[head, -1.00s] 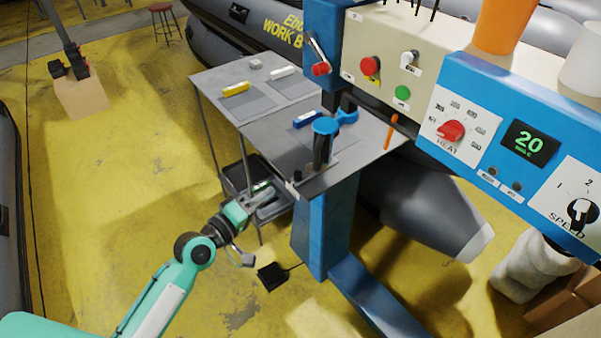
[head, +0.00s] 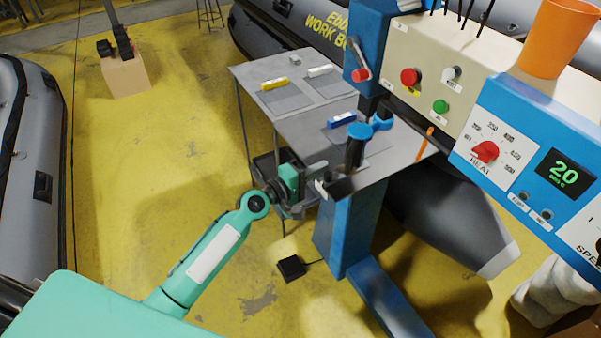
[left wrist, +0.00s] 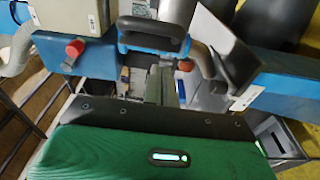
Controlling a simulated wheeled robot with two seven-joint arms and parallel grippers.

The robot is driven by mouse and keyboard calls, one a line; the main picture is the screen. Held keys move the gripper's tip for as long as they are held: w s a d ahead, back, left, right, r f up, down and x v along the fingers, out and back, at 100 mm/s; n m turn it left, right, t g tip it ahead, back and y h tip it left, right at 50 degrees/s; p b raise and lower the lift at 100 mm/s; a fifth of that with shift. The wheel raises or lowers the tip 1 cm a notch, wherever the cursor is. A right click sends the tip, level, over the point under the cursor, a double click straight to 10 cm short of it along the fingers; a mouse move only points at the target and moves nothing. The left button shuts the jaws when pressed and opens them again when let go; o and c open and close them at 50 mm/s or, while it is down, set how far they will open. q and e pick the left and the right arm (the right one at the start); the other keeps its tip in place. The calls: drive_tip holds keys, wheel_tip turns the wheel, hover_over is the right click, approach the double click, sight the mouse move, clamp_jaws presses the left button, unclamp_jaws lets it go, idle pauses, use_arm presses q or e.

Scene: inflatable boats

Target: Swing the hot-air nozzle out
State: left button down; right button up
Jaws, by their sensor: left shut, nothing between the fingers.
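The blue welding machine stands at the right in the head view, with a heat panel (head: 487,150) and a display reading 20 (head: 564,171). Under its head, at the grey table's near edge, are a black and blue cylinder (head: 356,148) and a smaller blue part (head: 381,123). An orange-handled rod (head: 425,137) sticks out to their right. I cannot tell for sure which part is the hot-air nozzle. My left gripper (head: 322,168) is shut and empty, just left of the cylinder at the table edge. Its closed fingers show in the left wrist view (left wrist: 162,88). My right gripper is out of view.
The grey table (head: 290,123) holds yellow, white and blue bars. A red-tipped lever (head: 361,74) sits on the blue column. A black pedal (head: 291,267) lies on the floor. Grey boats (head: 30,180) stand around; the yellow floor at left is open.

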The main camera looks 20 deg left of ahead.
use_arm(q)
drive_tip(key=d+p, duration=0.1)
drive_tip(key=d, duration=0.2)
drive_tip(key=shift+w+d, duration=0.1)
drive_tip(key=shift+d, duration=0.2)
drive_tip(key=s+d+p, duration=0.1)
drive_tip(key=s+d, duration=0.1)
drive_tip(key=d, duration=0.3)
drive_tip(key=shift+d+p, duration=0.35)
drive_tip(key=shift+d, duration=0.05)
drive_tip(key=shift+f, duration=0.1)
